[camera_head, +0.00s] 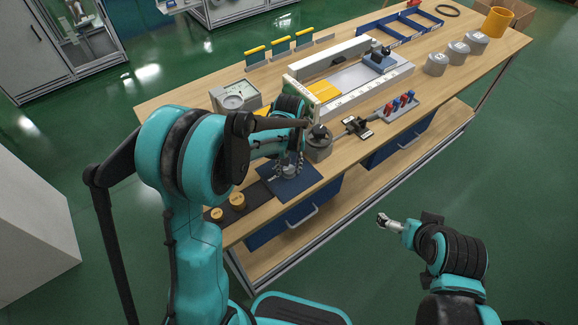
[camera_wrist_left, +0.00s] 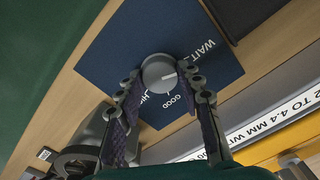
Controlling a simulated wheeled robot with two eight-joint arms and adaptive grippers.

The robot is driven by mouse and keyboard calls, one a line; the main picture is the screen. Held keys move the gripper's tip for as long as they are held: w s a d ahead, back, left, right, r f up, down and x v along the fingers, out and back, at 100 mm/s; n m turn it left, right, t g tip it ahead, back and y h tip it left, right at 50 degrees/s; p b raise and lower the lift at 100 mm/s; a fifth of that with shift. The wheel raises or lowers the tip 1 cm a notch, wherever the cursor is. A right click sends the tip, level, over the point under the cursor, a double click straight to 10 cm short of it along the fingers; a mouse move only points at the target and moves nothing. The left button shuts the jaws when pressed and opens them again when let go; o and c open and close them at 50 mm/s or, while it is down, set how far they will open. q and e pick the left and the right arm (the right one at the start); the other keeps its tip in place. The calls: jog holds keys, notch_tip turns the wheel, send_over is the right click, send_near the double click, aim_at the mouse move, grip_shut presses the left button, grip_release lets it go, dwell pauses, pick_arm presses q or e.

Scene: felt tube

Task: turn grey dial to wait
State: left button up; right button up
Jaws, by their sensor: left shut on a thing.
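The grey dial (camera_wrist_left: 158,73) is a round knob on a dark blue plate (camera_wrist_left: 115,45). White words on the plate read WAIT and GOOD, and a third is partly hidden by the dial and a finger. My left gripper (camera_wrist_left: 162,79) is shut on the dial, one finger on each side. In the head view the left gripper (camera_head: 289,170) is over the blue plate (camera_head: 300,187) at the table's front edge. My right gripper (camera_head: 384,220) hangs off the table, too small to judge.
Two round wooden-looking pieces (camera_head: 237,199) lie on a dark mat left of the plate. A grey round object (camera_head: 318,148) stands close right of the left gripper. A grey gauge box (camera_head: 236,95) and a long white tray (camera_head: 365,85) stand behind.

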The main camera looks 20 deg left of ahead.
aim_at(289, 169)
pick_arm(q)
jog(key=shift+n, duration=0.8)
jog(key=o, duration=1.2)
jog(key=shift+c, duration=0.2)
notch_tip(289, 169, up, 12)
